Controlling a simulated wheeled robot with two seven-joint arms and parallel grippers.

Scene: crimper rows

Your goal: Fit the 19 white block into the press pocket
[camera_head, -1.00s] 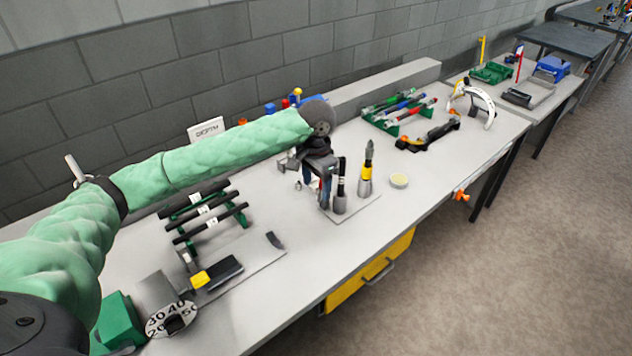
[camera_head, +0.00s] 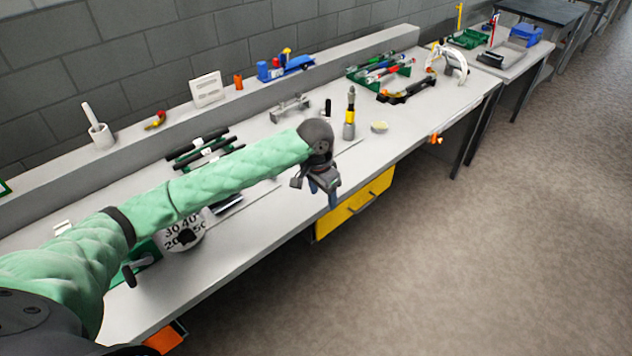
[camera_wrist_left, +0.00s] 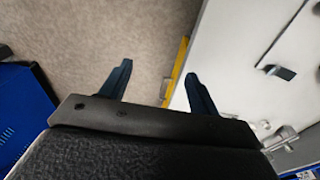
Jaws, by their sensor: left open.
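My left gripper (camera_head: 326,196) is open and empty, its dark blue fingers pointing down near the bench's front edge. In the left wrist view its two fingers (camera_wrist_left: 158,85) stand apart with only floor and a yellow edge between them. I cannot make out a white block marked 19, nor a press pocket, in either view. A rack of dark bars with small white labels (camera_head: 203,153) stands behind my left arm, partly hidden by it. A round white dial (camera_head: 182,238) with large numbers is partly covered by my forearm. My right gripper is not in view.
A grey metal fixture (camera_head: 290,108) stands at mid bench. A yellow drawer (camera_head: 355,203) hangs under the front edge. The floor (camera_head: 480,230) is clear.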

